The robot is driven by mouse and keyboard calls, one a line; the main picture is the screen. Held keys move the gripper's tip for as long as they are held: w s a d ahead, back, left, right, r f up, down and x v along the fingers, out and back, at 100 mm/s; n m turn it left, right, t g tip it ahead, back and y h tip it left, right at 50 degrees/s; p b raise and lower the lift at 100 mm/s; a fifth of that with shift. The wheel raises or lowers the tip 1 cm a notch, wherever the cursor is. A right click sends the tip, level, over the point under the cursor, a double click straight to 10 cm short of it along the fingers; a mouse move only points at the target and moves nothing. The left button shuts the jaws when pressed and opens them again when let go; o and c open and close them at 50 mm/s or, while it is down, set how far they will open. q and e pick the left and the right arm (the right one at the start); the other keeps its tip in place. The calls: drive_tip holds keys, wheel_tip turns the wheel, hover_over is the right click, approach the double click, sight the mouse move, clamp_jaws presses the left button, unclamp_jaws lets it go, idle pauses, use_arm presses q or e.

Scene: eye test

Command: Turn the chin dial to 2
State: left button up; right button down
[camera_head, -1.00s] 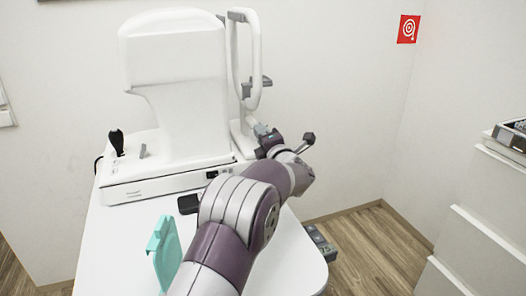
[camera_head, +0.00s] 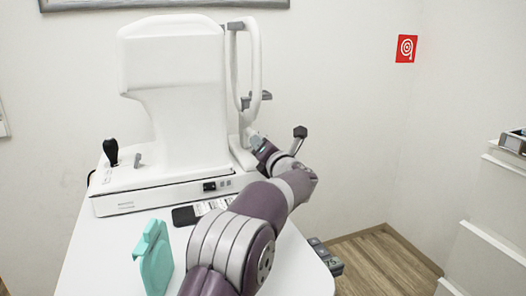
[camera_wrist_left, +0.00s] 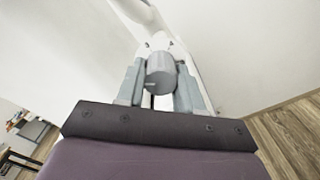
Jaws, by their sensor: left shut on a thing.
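The white eye test machine (camera_head: 172,112) stands on the table, with its white chin rest frame (camera_head: 256,70) on its right side. The chin dial (camera_wrist_left: 160,83) is a grey round knob in the left wrist view. My left gripper (camera_wrist_left: 160,72) has its two pale grey fingers on either side of the knob and is shut on it. In the head view my left gripper (camera_head: 257,142) is at the foot of the chin rest frame and largely hides the dial. No number on the dial can be read. My right gripper is not in view.
A teal holder (camera_head: 153,262) stands on the white table (camera_head: 118,240) left of my arm. A black joystick (camera_head: 111,152) and a flat black item (camera_head: 185,216) are near the machine. White drawers (camera_head: 490,225) stand at right. Floor shows between them and the table.

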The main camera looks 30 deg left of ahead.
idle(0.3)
use_arm(q)
drive_tip(key=o, duration=1)
drive_tip(key=p+v, duration=0.1)
drive_tip(key=v, duration=1.1)
drive_tip(key=shift+s+d+p, duration=0.2)
drive_tip(key=shift+d+p, duration=0.05)
drive_tip(key=shift+p, duration=0.05)
drive_tip(key=shift+f, duration=0.1)
